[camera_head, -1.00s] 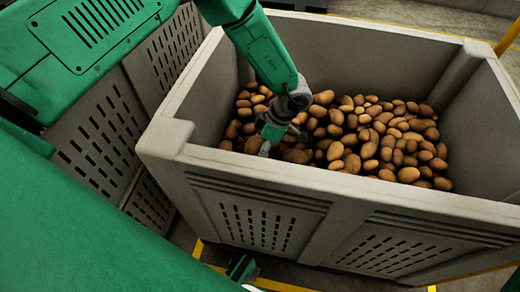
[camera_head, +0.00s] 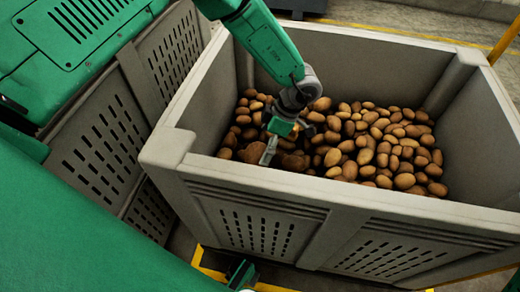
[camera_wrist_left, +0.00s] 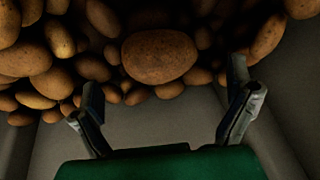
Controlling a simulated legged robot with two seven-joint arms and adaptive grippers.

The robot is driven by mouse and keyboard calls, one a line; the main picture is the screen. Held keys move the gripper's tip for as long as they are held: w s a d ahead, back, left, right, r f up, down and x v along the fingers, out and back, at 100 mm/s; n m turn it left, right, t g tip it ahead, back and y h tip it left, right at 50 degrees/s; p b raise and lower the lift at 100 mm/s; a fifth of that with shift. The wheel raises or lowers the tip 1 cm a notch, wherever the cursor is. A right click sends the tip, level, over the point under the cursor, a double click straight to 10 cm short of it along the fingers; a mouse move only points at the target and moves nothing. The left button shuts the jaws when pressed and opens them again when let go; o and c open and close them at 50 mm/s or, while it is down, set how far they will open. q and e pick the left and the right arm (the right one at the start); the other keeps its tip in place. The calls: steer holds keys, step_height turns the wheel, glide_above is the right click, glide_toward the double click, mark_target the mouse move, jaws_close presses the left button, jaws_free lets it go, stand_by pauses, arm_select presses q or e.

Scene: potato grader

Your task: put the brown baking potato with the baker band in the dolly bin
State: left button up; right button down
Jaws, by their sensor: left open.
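A large brown potato (camera_wrist_left: 160,57) lies among smaller ones in the left wrist view, ahead of and between the fingers of my left gripper (camera_wrist_left: 165,102). No band can be made out on it. The fingers are spread apart with nothing between them. In the head view, my left gripper (camera_head: 270,148) is down inside a big grey bin (camera_head: 340,207), just above the potatoes near its front left part. The dolly bin cannot be told apart in these views.
Many brown potatoes (camera_head: 385,150) cover the bin's floor. Its tall walls stand close around my left arm. A second slotted grey bin wall (camera_head: 108,150) stands at the left. Yellow lines (camera_head: 275,287) mark the floor in front.

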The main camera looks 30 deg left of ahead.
arm_select(q)
steer(key=p+v, duration=0.1)
steer(key=v, duration=0.6)
arm_select(e)
step_height(320, 180, up, 2)
arm_select(q)
steer(key=shift+p, duration=0.3)
